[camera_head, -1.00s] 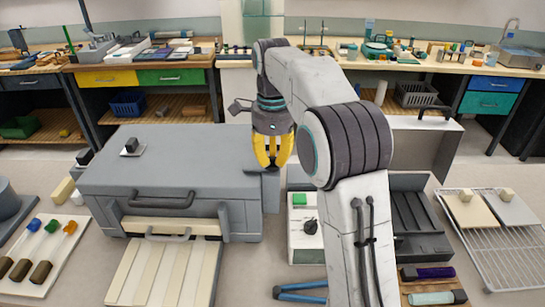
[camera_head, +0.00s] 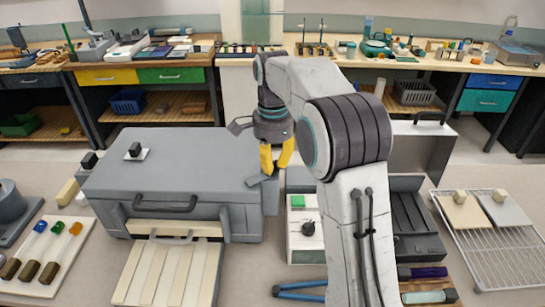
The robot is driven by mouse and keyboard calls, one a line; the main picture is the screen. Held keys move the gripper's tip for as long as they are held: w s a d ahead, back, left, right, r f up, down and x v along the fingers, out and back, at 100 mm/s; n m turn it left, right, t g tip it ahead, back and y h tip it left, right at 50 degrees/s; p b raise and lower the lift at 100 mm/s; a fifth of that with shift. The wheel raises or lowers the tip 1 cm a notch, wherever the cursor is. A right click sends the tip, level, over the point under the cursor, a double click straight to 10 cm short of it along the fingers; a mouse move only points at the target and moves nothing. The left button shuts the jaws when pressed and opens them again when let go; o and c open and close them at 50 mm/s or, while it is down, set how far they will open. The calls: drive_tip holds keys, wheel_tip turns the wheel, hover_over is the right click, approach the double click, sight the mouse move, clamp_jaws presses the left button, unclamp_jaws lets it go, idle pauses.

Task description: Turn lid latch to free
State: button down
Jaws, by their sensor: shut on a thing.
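The lid belongs to a large grey box (camera_head: 190,160) on the bench at left centre, and it lies closed. A small dark grey lid latch (camera_head: 256,181) sits at the box's right front corner, slanted. My gripper (camera_head: 273,172) has yellow fingers pointing down at that corner and is shut on the latch. The fingertips partly hide the latch, so its full shape and pivot are not clear.
A dark handle (camera_head: 164,204) is on the box's front, with a pale slatted board (camera_head: 165,270) below. A white unit with a green button (camera_head: 298,202) stands right of the box.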

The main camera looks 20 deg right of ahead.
sight(274, 162)
drive_tip(key=n+p, duration=0.2)
drive_tip(key=n, duration=0.3)
drive_tip(key=shift+d+n, duration=0.1)
drive_tip(key=shift+n, duration=0.3)
drive_tip(key=n+p, duration=0.1)
drive_tip(key=n, duration=0.4)
drive_tip(key=shift+f, duration=0.1)
drive_tip(key=shift+n, duration=0.4)
drive_tip(key=c, duration=1.1)
unclamp_jaws()
drive_tip(key=shift+w, duration=0.1)
drive_tip(key=shift+c, duration=0.2)
drive_tip(key=shift+r, duration=6.05)
